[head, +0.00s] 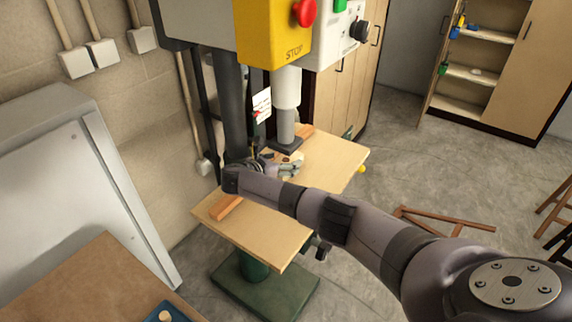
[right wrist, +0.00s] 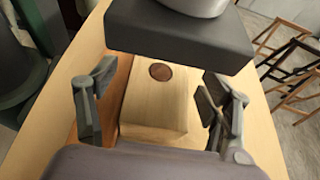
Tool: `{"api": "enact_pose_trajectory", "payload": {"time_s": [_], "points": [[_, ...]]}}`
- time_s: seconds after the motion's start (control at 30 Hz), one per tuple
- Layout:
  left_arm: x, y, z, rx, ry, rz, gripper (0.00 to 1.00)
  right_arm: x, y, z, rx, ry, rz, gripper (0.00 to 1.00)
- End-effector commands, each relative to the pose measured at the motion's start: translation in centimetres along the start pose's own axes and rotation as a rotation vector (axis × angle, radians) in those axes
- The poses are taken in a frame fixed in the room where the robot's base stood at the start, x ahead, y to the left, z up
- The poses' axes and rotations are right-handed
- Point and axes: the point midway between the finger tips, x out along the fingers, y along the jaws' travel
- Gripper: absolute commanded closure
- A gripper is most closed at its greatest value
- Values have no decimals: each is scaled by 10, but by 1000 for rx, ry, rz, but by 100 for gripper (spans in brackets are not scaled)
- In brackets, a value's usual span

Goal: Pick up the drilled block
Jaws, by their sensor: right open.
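The drilled block (right wrist: 153,108) is a pale wooden block with a dark round hole in its top. It lies on the wooden machine table, partly beneath a dark rectangular pad. My right gripper (right wrist: 156,94) is open, with one finger on each side of the block. In the head view the right gripper (head: 284,164) is over the table below the machine's spindle, and the block cannot be made out there. My left gripper is not in view.
The dark pad (right wrist: 180,38) hangs close over the block's far end, below the grey spindle (head: 286,90). A reddish wooden strip (head: 226,207) runs along the table (head: 262,238), just left of the block in the wrist view. The table's right part is clear.

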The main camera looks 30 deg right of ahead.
Motion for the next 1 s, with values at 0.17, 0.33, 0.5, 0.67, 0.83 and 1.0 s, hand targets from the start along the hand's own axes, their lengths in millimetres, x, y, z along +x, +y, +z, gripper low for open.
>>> {"api": "enact_pose_trajectory", "payload": {"time_s": [0.17,0.33,0.5,0.67,0.83,1.0], "points": [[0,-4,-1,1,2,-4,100,12,0,0,1,1,0,27],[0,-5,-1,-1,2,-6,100,13,0,0,1,1,0,27],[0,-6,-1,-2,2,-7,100,13,0,0,0,1,0,33],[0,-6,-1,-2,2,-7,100,13,0,0,0,1,0,44],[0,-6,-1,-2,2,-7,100,13,0,0,0,1,0,55],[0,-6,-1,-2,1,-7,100,13,0,0,0,1,0,67]]}}
